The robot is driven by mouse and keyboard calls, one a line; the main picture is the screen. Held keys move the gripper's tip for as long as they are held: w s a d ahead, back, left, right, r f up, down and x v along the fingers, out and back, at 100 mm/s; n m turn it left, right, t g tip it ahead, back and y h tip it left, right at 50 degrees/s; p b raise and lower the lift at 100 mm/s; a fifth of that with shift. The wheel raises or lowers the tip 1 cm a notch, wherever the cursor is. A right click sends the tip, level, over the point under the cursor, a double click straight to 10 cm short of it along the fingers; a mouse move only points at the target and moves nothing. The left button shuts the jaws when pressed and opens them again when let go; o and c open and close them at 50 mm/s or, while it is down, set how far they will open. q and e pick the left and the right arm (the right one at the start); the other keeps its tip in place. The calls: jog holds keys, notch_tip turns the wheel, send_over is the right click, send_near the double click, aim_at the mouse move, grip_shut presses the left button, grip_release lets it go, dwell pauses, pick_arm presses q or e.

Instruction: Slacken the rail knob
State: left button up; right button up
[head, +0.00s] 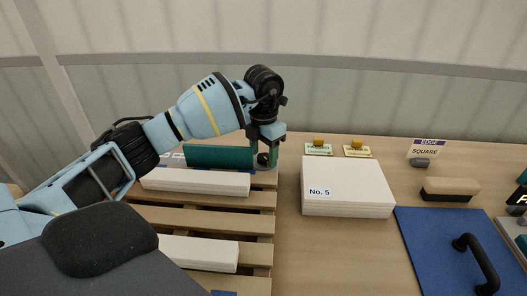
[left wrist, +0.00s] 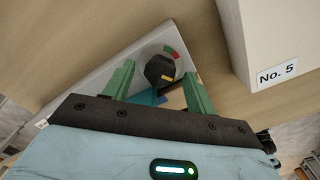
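The rail knob is small and dark with a yellow mark. In the left wrist view the knob (left wrist: 160,69) sits on a light plate (left wrist: 95,85), beside a red and green arc (left wrist: 174,53). In the head view the knob (head: 263,158) shows dark between the fingers. My left gripper (head: 265,163) points down over it at the far right corner of the slatted pallet. In the left wrist view its green fingers (left wrist: 159,72) are apart, one on each side of the knob, with gaps visible. Whether the fingertips reach down around it I cannot tell. My right gripper is in neither view.
A teal block (head: 218,156) and white slabs (head: 196,181) lie on the pallet (head: 258,222). A white stack marked No. 5 (head: 345,183) stands close to the right. Two yellow-topped tags (head: 319,146), a brush (head: 450,188) and a blue board with black handle (head: 425,250) lie further right.

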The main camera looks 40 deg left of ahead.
pick_arm(q)
jog(key=c, duration=0.9)
jog(key=shift+r+n+p, duration=0.3)
jog(key=shift+n+p, duration=0.75)
jog(key=shift+n, duration=0.25)
jog(key=n+p, duration=0.2)
jog(key=n, duration=0.1)
jog(key=shift+f+n, duration=0.2)
jog(key=shift+n, duration=0.6)
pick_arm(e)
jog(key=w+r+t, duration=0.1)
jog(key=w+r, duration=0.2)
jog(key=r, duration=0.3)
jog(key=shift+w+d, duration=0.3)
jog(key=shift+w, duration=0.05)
pick_arm(q)
jog(key=o, duration=1)
jog(key=shift+f, duration=0.1)
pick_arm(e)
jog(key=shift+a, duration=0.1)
